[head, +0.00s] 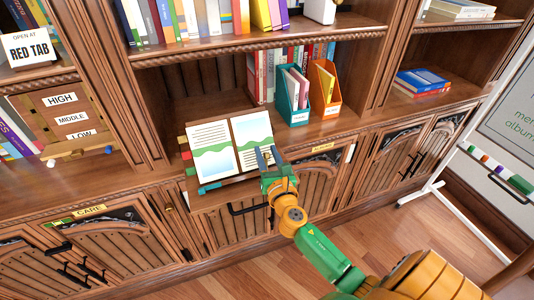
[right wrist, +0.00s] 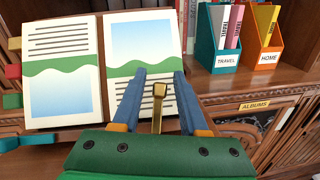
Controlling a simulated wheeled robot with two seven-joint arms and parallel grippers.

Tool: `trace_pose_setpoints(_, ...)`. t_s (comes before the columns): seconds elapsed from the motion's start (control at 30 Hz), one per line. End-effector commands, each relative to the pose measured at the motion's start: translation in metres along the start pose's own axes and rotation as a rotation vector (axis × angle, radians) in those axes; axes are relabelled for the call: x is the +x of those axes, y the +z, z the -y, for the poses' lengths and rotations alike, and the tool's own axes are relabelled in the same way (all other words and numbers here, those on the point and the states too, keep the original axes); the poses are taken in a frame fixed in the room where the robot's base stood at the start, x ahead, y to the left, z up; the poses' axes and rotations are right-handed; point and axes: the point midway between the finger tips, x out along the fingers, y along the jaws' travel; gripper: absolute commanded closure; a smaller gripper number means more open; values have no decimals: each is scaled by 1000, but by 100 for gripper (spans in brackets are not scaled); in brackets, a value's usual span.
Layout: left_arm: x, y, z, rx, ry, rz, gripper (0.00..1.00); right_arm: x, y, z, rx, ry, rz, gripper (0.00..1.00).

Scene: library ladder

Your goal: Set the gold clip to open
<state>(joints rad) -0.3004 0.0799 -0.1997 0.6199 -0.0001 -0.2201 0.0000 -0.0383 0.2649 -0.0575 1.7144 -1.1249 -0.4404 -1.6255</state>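The gold clip (right wrist: 157,105) is a thin brass bar with a square head. In the right wrist view it stands upright in front of the lower right page of an open book (right wrist: 62,70). My right gripper (right wrist: 159,75) is open, with one blue-grey finger on each side of the clip; I see a gap on both sides. In the head view the right gripper (head: 266,153) is at the lower right of the book (head: 211,138), and the clip is too small to make out there. The clip's lower end is hidden behind my gripper body. My left gripper is out of view.
Coloured tabs (head: 186,155) stick out at the book's left edge. A sign (head: 28,47) reads "OPEN AT RED TAB". A teal file holder (head: 291,108) and an orange one (head: 325,100) stand right of the book. Cabinet doors lie below; a whiteboard (head: 510,105) stands at the right.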

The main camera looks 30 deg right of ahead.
Motion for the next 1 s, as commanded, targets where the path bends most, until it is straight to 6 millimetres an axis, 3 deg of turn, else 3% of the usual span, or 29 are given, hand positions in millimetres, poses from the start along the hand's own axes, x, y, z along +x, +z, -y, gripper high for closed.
trace_pose_setpoints(0.03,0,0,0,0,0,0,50,0,0,0,0,0,0,74)
trace_pose_setpoints(0.13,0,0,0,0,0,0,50,0,0,0,0,0,0,100)
trace_pose_setpoints(0.57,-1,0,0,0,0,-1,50,0,0,2,39,-27,0,100)
trace_pose_setpoints(1.0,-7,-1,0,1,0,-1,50,-3,-2,19,322,-227,-1,100)
